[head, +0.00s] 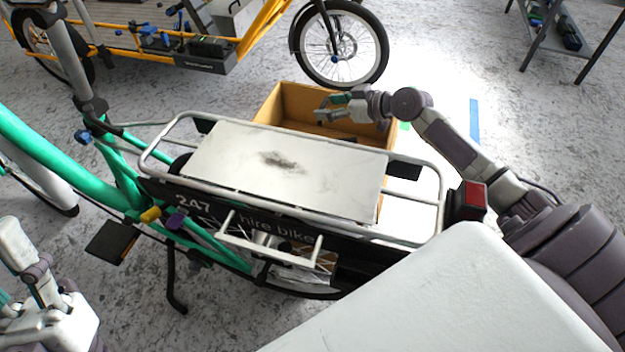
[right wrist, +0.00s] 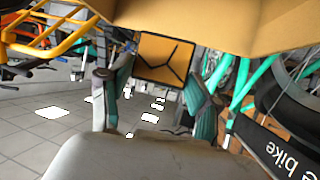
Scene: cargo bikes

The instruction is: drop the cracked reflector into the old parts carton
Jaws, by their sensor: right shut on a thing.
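The brown open carton (head: 284,100) stands on the floor behind the teal bike's rear rack in the head view. Its near side is partly hidden by the rack. A tan carton wall (right wrist: 215,22) also fills the top of the right wrist view. My right gripper (head: 322,108) reaches in from the right, over the carton's opening in the head view. It is shut on the amber reflector (right wrist: 165,58), which has black crack lines and a dark border and sits between the fingertips in the right wrist view. My left gripper (head: 45,315) is at the lower left; its jaws are unclear.
The bike's rear rack (head: 215,165) with a smudged white plate lies between me and the carton. A red tail light (head: 468,198) sits near my right arm. A yellow cargo bike (head: 225,50) stands behind. A grey bench (head: 560,40) is at the back right.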

